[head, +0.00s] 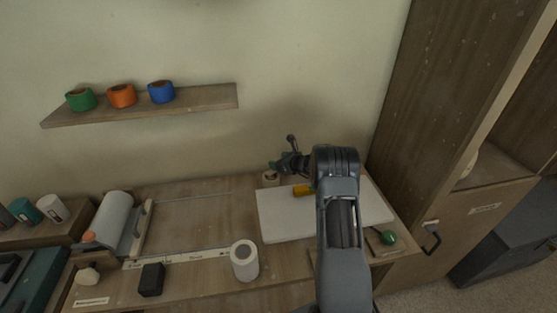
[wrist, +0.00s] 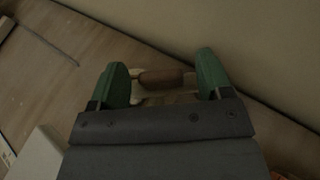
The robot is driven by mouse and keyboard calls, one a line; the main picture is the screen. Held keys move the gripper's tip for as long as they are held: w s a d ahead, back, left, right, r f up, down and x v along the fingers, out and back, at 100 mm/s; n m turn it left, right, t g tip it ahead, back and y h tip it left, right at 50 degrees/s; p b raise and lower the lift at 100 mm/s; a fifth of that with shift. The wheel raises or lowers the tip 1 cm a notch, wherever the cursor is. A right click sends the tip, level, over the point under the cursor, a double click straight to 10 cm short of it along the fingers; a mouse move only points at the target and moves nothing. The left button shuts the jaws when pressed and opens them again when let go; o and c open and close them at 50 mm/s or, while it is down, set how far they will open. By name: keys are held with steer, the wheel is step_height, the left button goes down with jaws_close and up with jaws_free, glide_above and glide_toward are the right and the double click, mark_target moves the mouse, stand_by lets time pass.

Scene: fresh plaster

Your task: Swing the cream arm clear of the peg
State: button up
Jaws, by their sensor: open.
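My gripper (head: 279,164) is at the back of the bench, above a small cream and brown fixture (head: 270,178). In the wrist view my gripper (wrist: 162,75) is open, its green fingers on either side of a short brown cylinder (wrist: 160,78), which looks like a peg or a grip. Pale cream parts (wrist: 150,99) show beside and below the cylinder, partly hidden by the gripper. I cannot tell which part is the cream arm, how it lies against the peg, or whether the fingers touch anything.
A white roll (head: 244,261) and a black block (head: 151,280) stand at the front. A shelf (head: 190,107) holds green, orange and blue rolls. The wall is close behind the fixture.

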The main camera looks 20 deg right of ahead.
steer(key=shift+w+a+f, duration=0.15)
steer(key=shift+w+a, duration=0.05)
steer(key=shift+w, duration=0.2)
steer(key=shift+c, duration=0.4)
steer(key=c, duration=1.2)
steer(key=shift+s, duration=0.1)
